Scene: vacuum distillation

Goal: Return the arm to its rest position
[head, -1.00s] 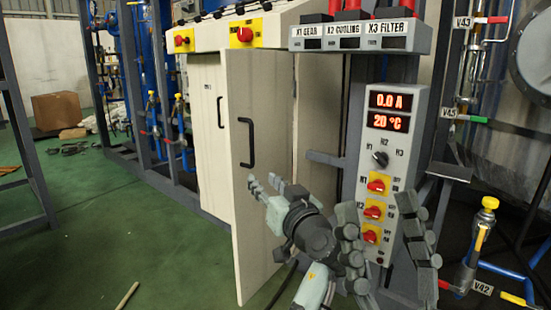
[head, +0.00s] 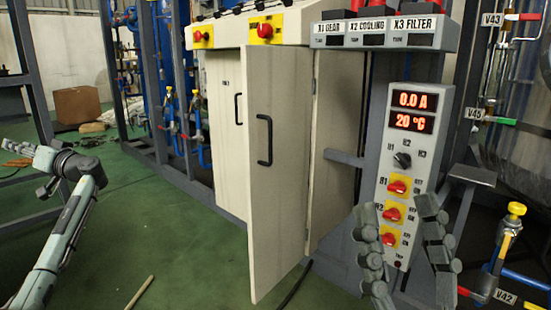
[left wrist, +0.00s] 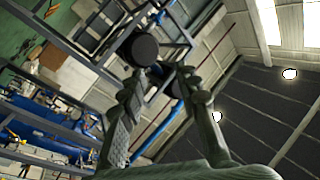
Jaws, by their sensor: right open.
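My left arm comes in at the left of the head view, with its grey-green links bent over the green floor. My left gripper (head: 28,168) is at the far left, away from the cabinet, with its fingers apart and nothing between them. Its two fingers (left wrist: 165,80) also show in the left wrist view, spread with a gap, pointing toward frames and the ceiling. My right gripper (head: 397,208) is at the lower right, in front of the control panel (head: 407,155). Its two segmented fingers are spread, with nothing held between them.
A pale cabinet door (head: 275,160) with a black handle (head: 265,140) stands open in the middle. A yellow-topped valve (head: 513,220) and blue pipes are at the right. A cardboard box (head: 77,105) lies far back left. The green floor (head: 190,260) is mostly clear, apart from a stick (head: 140,292).

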